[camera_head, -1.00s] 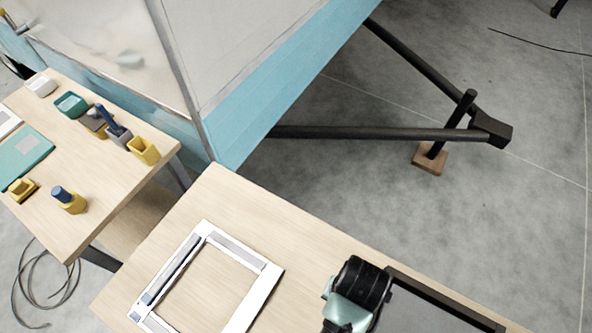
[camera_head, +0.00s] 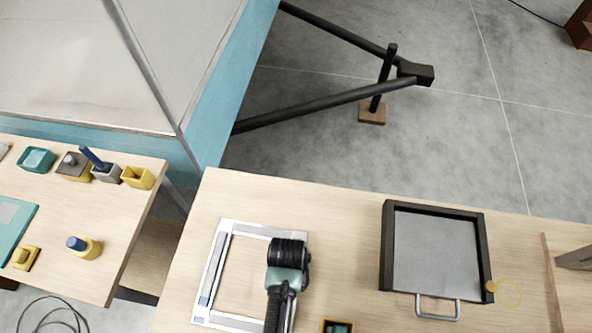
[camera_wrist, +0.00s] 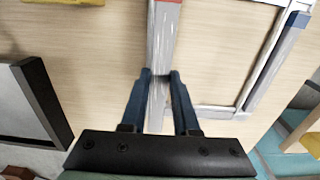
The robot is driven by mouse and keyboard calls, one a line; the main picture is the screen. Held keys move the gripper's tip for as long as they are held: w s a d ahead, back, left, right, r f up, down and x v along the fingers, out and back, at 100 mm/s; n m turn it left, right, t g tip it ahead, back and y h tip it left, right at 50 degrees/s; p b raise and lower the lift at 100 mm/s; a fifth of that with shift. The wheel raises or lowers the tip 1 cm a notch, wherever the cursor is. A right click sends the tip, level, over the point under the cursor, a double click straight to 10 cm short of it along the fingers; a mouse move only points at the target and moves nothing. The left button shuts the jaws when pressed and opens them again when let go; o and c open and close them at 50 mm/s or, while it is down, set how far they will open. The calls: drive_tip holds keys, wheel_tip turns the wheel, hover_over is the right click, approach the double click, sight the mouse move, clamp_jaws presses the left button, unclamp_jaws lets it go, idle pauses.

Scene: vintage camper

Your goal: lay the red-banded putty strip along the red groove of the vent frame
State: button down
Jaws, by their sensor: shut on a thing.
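The white vent frame (camera_head: 212,270) lies flat on the wooden bench in the head view; my arm covers part of its right side. A grey strip with a blue end (camera_wrist: 298,18) lies along its left side, which is at the right in the wrist view. My gripper (camera_wrist: 157,78) has blue fingers shut on the pale grey putty strip (camera_wrist: 155,97), over the frame's right side bar. Strip and bar run roughly parallel. A red patch (camera_wrist: 168,2) shows at the top edge of the wrist view; I cannot tell whether it is the band or the groove mark. Strip-to-groove contact is unclear.
A dark-rimmed tray (camera_head: 386,245) with a metal handle stands right of the frame. A small yellow-edged box (camera_head: 338,325) sits near the bottom edge. A side table (camera_head: 130,232) with several small blocks and holders is at the left. Bare bench lies between frame and tray.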

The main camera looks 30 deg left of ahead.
drive_tip(key=shift+w+d, duration=0.15)
drive_tip(key=shift+w, duration=0.15)
drive_tip(key=shift+s+f+b, duration=0.1)
drive_tip(key=shift+f+b, duration=0.2)
drive_tip(key=shift+f, duration=0.25)
drive_tip(key=shift+f+b, duration=1.8)
drive_tip(key=shift+f, duration=0.6)
drive_tip(key=shift+f, duration=0.5)
drive_tip(key=c, duration=0.6)
unclamp_jaws()
